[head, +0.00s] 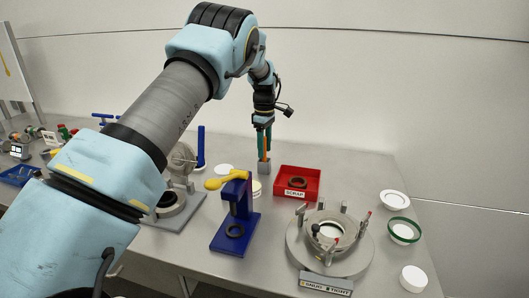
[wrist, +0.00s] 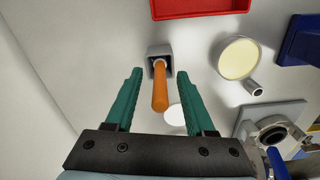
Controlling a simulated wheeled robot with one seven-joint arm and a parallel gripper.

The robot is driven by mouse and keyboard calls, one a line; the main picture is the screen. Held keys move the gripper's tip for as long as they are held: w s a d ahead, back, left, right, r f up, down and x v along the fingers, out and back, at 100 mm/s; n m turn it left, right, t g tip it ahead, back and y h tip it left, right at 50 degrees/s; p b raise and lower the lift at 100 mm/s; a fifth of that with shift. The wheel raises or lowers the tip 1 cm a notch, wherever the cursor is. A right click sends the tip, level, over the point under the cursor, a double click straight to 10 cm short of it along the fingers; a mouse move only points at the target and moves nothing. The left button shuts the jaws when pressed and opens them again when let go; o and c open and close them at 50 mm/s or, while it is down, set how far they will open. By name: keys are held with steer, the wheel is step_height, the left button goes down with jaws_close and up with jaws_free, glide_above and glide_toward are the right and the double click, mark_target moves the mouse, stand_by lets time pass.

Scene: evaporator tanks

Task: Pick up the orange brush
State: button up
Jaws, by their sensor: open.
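The orange brush (wrist: 160,88) stands upright in a small grey square holder (wrist: 158,53) in the wrist view, with its orange handle pointing up toward the camera. My gripper (wrist: 155,75) is open, with one green finger on each side of the handle and a visible gap on both sides. In the head view my gripper (head: 265,135) points down over the brush (head: 268,142), at the back of the table. The holder (head: 264,166) is below it there. The lower end of the brush is hidden in the holder.
A red scrap tray (head: 312,183) holding a dark ring is right of the holder. A blue press stand (head: 219,240) with a yellow handle is in front. A round clamp fixture (head: 300,252) stands at the front right. The wall is close behind.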

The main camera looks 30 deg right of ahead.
steer(key=shift+f, duration=0.9)
steer(key=shift+c, duration=0.2)
jaws_close()
